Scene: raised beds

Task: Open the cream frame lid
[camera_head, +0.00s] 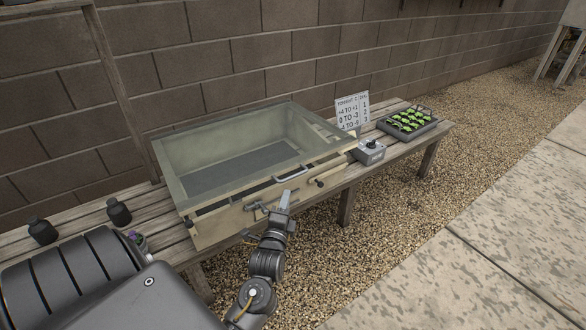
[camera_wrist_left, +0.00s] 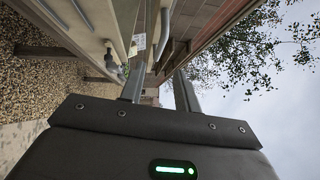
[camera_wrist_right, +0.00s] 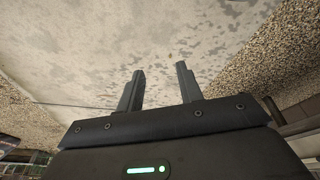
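The cream frame (camera_head: 225,225) sits on a slatted bench in the head view, with its glass lid (camera_head: 225,135) lying over it. A dark gap shows along the front under the lid's edge; I cannot tell whether the lid is fully down. A grey bar handle (camera_head: 291,174) is on the lid's front edge. My left gripper (camera_head: 285,198) is just in front of and below the handle. In the left wrist view its fingers (camera_wrist_left: 159,88) are apart, and the grey handle (camera_wrist_left: 163,35) shows beyond and between them. My right gripper (camera_wrist_right: 158,78) is open and empty, over paving.
Metal fittings (camera_head: 258,208) stick out from the frame's front. Right of the frame are a grey knob box (camera_head: 369,154), a printed sign (camera_head: 352,111) and a seedling tray (camera_head: 408,124). Dark pots (camera_head: 119,212) stand at left. A block wall is behind; gravel (camera_head: 400,225) is open in front.

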